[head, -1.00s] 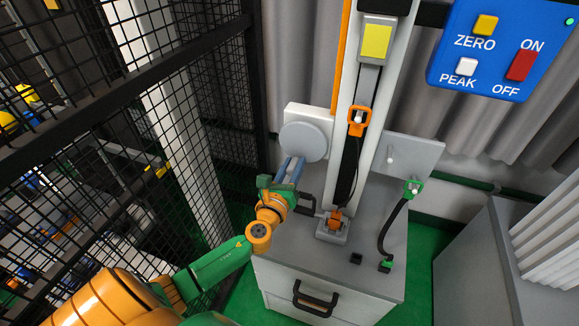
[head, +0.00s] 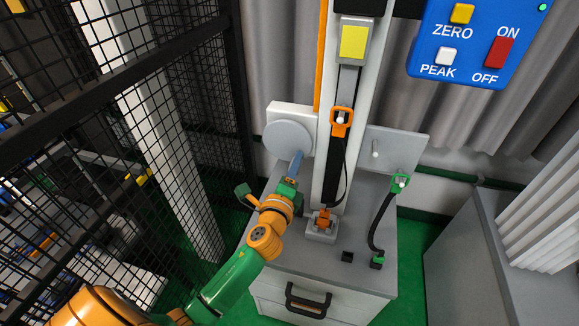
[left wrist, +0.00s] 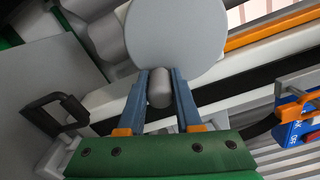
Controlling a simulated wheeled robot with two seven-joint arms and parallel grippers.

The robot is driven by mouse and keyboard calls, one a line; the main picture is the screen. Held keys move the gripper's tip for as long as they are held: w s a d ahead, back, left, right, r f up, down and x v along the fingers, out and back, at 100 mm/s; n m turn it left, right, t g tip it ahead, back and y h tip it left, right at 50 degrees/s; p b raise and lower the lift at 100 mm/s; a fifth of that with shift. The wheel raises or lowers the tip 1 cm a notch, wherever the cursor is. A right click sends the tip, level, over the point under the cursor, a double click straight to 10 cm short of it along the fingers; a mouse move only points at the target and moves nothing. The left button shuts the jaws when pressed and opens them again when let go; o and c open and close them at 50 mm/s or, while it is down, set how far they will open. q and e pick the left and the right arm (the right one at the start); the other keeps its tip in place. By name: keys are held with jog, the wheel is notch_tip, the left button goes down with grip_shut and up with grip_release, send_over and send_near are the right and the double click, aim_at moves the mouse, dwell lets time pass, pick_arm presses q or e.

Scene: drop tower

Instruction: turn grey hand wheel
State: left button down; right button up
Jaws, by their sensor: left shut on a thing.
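The grey hand wheel (head: 288,138) is a round disc on a white block at the left of the tower column. In the left wrist view the wheel (left wrist: 178,38) fills the upper middle. Its short rounded grey handle (left wrist: 160,90) stands between the two blue fingers of my left gripper (left wrist: 161,88). The fingers are shut on the handle. In the head view my left gripper (head: 297,163) reaches up from below to the wheel's lower right edge, and the handle is hidden there. My right gripper is not in view.
The tower column (head: 347,110) rises just right of the wheel, with an orange-framed part (head: 341,122) on it. A black mesh fence (head: 200,150) stands left. A blue panel (head: 475,40) hangs upper right.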

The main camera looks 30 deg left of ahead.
pick_arm(q)
jog(key=r+n, duration=0.1)
jog(key=n, duration=0.1)
jog(key=d+r+n, duration=0.1)
jog(key=n, duration=0.1)
jog(key=shift+w+d+n+p, duration=0.1)
jog(key=shift+w+n+p, duration=0.05)
jog(key=shift+n+p, duration=0.15)
jog(key=shift+d+r+n+p, duration=0.1)
jog(key=shift+r+n+p, duration=0.3)
jog(key=shift+n, duration=0.7)
jog(key=shift+d+r+n+p, duration=0.15)
jog(key=shift+r+n, duration=0.3)
jog(key=shift+n, duration=0.65)
jog(key=shift+a+r, duration=0.1)
jog(key=c, duration=0.7)
grip_release()
jog(key=shift+w, duration=0.1)
jog(key=shift+o, duration=0.5)
jog(key=shift+f, duration=0.2)
jog(key=b, duration=0.1)
send_near(305, 146)
jog(key=shift+s, duration=0.3)
